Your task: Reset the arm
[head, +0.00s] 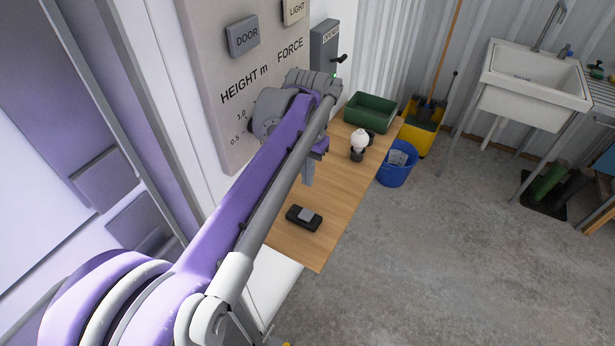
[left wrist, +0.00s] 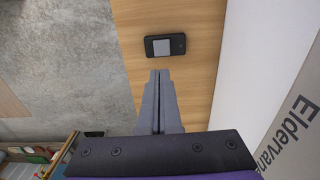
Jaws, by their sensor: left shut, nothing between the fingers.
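My left arm reaches in from the lower left of the head view, purple and grey, stretched out over a wooden bench (head: 335,205). My left gripper (head: 308,172) shows partly beneath the end of the arm. In the left wrist view the two grey fingers (left wrist: 159,75) are together with nothing between them. They point toward a small black device with a grey top (left wrist: 165,46) lying on the bench, apart from it in the picture. The same device (head: 304,218) lies near the bench's front end in the head view. My right gripper is not in view.
On the bench stand a green bin (head: 371,112) and a white-topped bulb-like object (head: 359,143). A wall panel (head: 215,60) with DOOR and LIGHT buttons is close to the arm. A blue bucket (head: 397,165), yellow bucket (head: 424,128) and sink (head: 533,85) stand beyond.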

